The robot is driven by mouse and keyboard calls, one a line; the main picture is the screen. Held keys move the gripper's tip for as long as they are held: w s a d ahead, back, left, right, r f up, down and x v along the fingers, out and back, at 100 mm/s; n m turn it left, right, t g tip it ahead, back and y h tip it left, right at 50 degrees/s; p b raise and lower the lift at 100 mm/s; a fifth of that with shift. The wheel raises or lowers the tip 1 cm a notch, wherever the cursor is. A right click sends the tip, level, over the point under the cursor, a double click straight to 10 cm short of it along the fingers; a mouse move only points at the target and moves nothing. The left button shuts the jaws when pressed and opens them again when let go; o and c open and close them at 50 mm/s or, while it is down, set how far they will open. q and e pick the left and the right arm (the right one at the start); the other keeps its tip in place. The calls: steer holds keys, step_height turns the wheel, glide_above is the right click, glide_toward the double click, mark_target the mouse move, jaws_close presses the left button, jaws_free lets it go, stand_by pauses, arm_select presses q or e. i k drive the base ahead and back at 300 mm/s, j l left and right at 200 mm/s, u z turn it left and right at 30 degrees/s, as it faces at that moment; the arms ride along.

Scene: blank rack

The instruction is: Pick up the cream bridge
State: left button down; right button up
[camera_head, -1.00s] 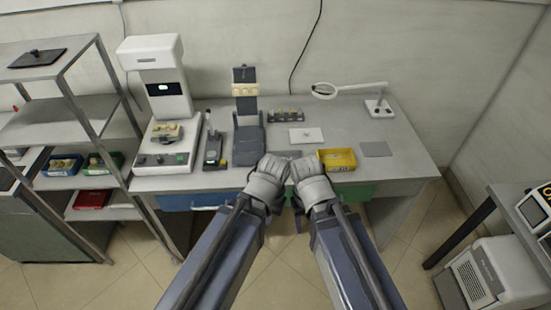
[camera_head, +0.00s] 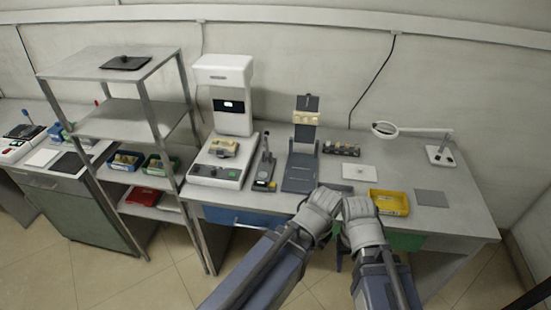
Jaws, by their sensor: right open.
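Several cream pieces show, and I cannot tell which is the cream bridge. One cream piece (camera_head: 223,147) rests on the stage of the white machine at the back left of the table. Another cream piece (camera_head: 306,118) sits on the dark upright stand. My left gripper (camera_head: 325,203) and right gripper (camera_head: 358,212) are side by side at the table's front edge, well apart from both pieces. The right gripper is open; the left one's fingers are not clear enough to tell. Neither visibly holds anything.
A yellow tray (camera_head: 389,202), white pad (camera_head: 359,172) and grey mat (camera_head: 432,198) lie on the table (camera_head: 462,212). A magnifier lamp (camera_head: 440,154) stands at the right. The metal shelf (camera_head: 140,110) at the left holds a blue bin (camera_head: 124,161) and green bin (camera_head: 160,164).

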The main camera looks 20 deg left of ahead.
mark_target(215, 139)
steer(key=j, duration=1.3)
steer(key=k+j, duration=0.15)
steer(key=j, duration=2.4)
steer(key=j+z, duration=0.15)
steer(key=z, duration=0.15)
steer(key=j+z, duration=0.15)
steer(key=z, duration=0.95)
steer(key=k+l, duration=0.05)
